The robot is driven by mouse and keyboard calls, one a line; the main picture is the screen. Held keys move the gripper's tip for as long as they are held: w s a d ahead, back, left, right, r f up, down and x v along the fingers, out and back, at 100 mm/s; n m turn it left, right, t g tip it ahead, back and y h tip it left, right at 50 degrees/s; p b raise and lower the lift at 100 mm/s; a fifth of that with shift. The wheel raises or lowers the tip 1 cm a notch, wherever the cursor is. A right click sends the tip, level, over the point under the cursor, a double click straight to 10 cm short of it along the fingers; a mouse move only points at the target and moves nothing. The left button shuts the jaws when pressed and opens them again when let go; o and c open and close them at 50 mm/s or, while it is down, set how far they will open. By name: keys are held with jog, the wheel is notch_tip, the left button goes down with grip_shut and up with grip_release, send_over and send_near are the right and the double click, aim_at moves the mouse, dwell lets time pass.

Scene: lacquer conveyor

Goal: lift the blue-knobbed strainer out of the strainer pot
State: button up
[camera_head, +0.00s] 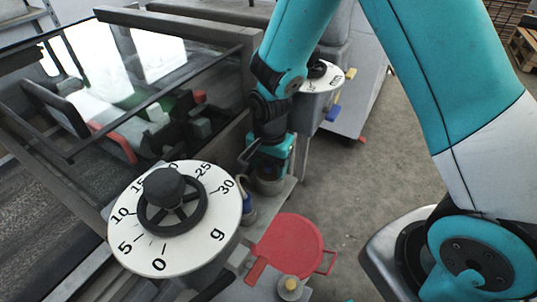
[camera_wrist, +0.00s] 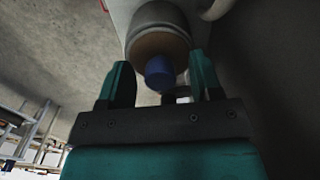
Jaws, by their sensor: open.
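The blue knob of the strainer (camera_wrist: 159,72) shows in the wrist view between the two fingers of my gripper (camera_wrist: 160,75). My gripper is open, with a gap on each side of the knob. The round strainer pot (camera_wrist: 157,22), grey with a tan face, is beyond the knob. In the head view my gripper (camera_head: 268,160) points down over a grey round pot (camera_head: 268,186) beside the machine. There the knob is hidden by my gripper, and I cannot tell how deep the fingers are.
A large white dial (camera_head: 125,222) with a black handwheel stands in front. A second dial (camera_head: 325,82) is behind my arm. Glass panels are left; grey floor is open to the right.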

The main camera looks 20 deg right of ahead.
jog(key=shift+f, duration=0.1)
grip_shut()
jog(key=shift+r+p, duration=3.25)
jog(key=shift+r, duration=0.5)
jog(key=shift+r+p, duration=1.35)
jog(key=shift+r, duration=0.15)
